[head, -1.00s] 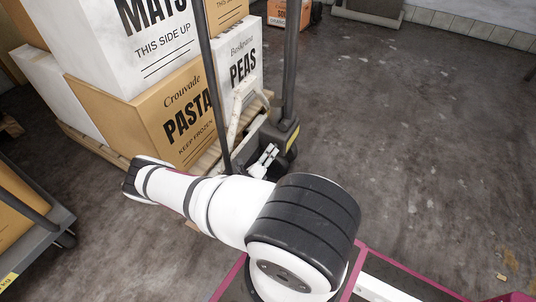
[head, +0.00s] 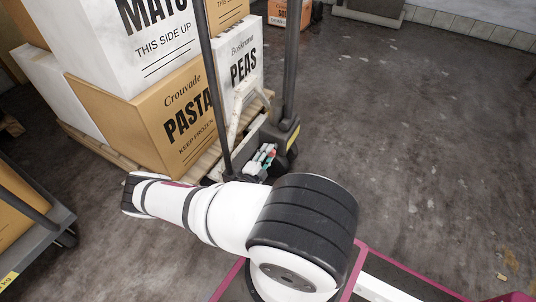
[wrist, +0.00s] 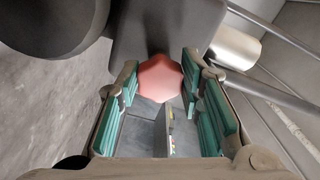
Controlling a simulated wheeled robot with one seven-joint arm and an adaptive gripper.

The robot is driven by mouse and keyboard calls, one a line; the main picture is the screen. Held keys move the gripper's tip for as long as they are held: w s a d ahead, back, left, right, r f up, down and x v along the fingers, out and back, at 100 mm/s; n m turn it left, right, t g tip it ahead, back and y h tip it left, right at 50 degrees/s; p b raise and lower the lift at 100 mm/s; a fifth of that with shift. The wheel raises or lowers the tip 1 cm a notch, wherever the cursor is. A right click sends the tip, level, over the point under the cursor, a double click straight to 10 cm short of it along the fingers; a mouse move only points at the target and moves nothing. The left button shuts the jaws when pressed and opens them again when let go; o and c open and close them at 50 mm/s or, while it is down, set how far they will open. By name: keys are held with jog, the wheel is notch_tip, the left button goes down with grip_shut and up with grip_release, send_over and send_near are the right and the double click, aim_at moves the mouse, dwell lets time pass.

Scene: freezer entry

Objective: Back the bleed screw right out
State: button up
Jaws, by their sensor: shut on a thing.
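The bleed screw has a red lobed head (wrist: 160,79) and shows in the wrist view, up against a dark grey housing (wrist: 150,35). A bit of red, likely the same head, shows in the head view (head: 271,152) low on the pallet jack. My gripper (wrist: 160,86), with teal finger pads, is shut on the red head, one finger on each side. In the head view my gripper (head: 261,158) is small and partly hidden by my arm. The screw's shank is hidden, so I cannot tell how far it sits in the housing.
The pallet jack's dark upright bars (head: 289,60) rise beside my gripper. Stacked cartons, including a pasta carton (head: 160,120), stand on a wooden pallet (head: 90,146) behind and left. A loaded cart (head: 30,225) is at the left.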

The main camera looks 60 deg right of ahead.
jog(key=shift+s+d+f+n, duration=0.1)
jog(key=shift+n, duration=3.95)
jog(key=shift+s+n, duration=0.1)
jog(key=shift+n, duration=3.95)
jog(key=o, duration=1.1)
jog(key=shift+o, duration=0.2)
jog(key=s+a, duration=0.1)
jog(key=a, duration=1.1)
